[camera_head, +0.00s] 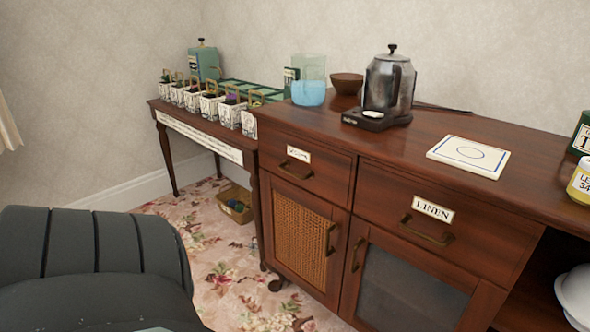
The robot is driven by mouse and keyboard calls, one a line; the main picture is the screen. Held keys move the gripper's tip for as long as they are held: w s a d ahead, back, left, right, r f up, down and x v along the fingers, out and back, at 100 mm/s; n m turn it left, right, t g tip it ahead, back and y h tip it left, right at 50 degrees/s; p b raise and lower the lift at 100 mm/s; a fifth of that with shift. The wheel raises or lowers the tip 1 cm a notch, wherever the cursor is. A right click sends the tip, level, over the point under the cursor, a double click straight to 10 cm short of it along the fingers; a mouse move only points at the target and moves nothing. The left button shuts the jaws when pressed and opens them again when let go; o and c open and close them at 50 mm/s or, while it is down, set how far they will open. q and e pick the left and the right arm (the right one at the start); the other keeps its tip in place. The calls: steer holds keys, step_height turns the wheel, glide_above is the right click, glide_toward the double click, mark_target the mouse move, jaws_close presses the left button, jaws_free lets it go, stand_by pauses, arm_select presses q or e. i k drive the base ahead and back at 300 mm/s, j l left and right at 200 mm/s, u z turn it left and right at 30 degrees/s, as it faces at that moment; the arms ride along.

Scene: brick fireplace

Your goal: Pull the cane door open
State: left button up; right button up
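The cane door (302,237) is on the left of the dark wooden sideboard, below a small labelled drawer (301,164). It has a woven tan panel in a brown frame and looks shut, flush with the front. Its upright metal handle (331,239) is on the door's right side. To its right is a second door (410,290) with a dark grey panel and its own handle (357,254) on its left side. Neither of my grippers shows in the head view.
The floral floor before the cane door is clear. A side table with potted plants (208,105) stands left, a box (236,204) beneath it. A kettle (389,82) and blue-filled jug (309,92) stand on the sideboard. An unidentified dark ribbed shape covers the lower left.

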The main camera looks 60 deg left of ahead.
mark_target(297, 223)
steer(key=u, duration=1.55)
